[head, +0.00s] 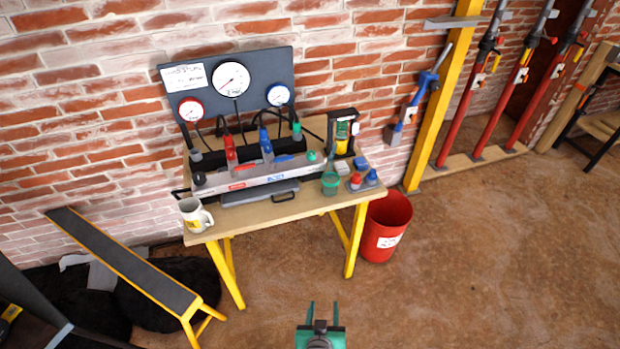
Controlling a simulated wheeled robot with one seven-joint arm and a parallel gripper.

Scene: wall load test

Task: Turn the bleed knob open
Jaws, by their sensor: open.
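A grey manifold block (255,176) with red and blue labels lies along the workbench (260,215) against the brick wall. A small green knob (311,156) sits on its right end, and a dark round knob (199,178) sits at its left end. No readable label shows which one is the bleed knob. Red (231,151), blue (265,143) and green (296,131) upright fittings stand behind the block. My gripper (323,313) is at the bottom middle, open and empty, in front of the bench and well apart from the manifold.
A gauge panel (300,72) stands behind the bench. A white mug (194,214), green cup (330,183), and red and blue caps (363,181) are on top. A red bucket (385,225) stands right; a yellow-legged ramp (125,262) leans left.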

